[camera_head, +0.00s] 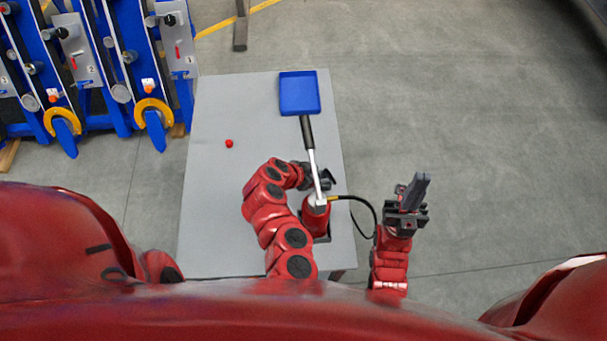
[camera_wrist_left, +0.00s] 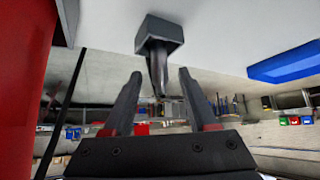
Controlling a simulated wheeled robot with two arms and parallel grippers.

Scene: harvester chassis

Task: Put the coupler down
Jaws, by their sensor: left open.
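In the left wrist view, a dark grey piece with a square block and a narrower metal stem, which looks like the coupler (camera_wrist_left: 158,38), has its block against the pale table top. The picture is upside down, so the stem points up. My left gripper (camera_wrist_left: 158,74) is open, its two fingers on either side of the stem with gaps. In the head view my left gripper (camera_head: 322,180) is beside the metal lever; the coupler cannot be made out there. My right gripper (camera_head: 416,190) is off the table's right side; its dark fingers blend into one shape.
The grey table (camera_head: 215,200) holds a red pump (camera_head: 316,216) with a black-gripped lever (camera_head: 308,132) and a hose (camera_head: 365,207), a blue tray (camera_head: 299,93) and a small red piece (camera_head: 229,143). A blue rack (camera_head: 95,70) stands at the left. The table's left half is mostly clear.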

